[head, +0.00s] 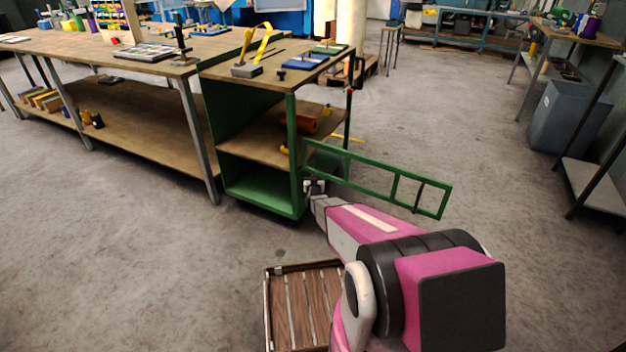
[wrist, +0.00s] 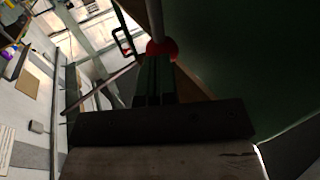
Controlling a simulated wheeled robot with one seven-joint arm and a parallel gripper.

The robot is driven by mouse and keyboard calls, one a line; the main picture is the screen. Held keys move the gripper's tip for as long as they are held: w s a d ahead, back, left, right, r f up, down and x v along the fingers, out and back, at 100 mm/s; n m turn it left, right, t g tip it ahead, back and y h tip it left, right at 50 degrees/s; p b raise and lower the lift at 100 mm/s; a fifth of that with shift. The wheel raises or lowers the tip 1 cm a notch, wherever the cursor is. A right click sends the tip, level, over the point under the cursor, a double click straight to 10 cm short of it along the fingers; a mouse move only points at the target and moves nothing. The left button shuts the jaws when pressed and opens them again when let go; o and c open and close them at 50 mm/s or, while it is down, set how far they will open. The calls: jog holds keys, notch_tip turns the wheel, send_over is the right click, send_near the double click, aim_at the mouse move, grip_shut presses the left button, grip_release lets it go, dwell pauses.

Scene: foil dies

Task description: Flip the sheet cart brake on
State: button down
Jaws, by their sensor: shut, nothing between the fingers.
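The sheet cart (head: 294,140) is a green frame with wooden shelves, standing at the right end of a long workbench. A green open frame (head: 400,186) sticks out to the right from its near post. My gripper (head: 314,186) is shut and empty, close to that near post at lower-shelf height; I cannot tell whether it touches. A small red part (head: 351,90) sits on the cart's far right post, below a dark handle. The wrist view shows a red collar (wrist: 161,50) around a rod, beyond my fingers. I cannot make out for sure which part is the brake.
A slatted wooden crate (head: 305,305) lies on the floor below my arm. The workbench (head: 130,55) stands to the left. A grey bin (head: 570,120) stands at the right. The floor between cart and bin is mostly clear.

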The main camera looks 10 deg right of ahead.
jog(key=shift+m+g, duration=0.4)
jog(key=shift+g, duration=0.3)
jog(key=shift+w+d, duration=0.7)
jog(key=shift+w, duration=0.25)
jog(key=shift+w+d, duration=0.65)
jog(key=shift+w, duration=0.25)
jog(key=shift+w, duration=0.1)
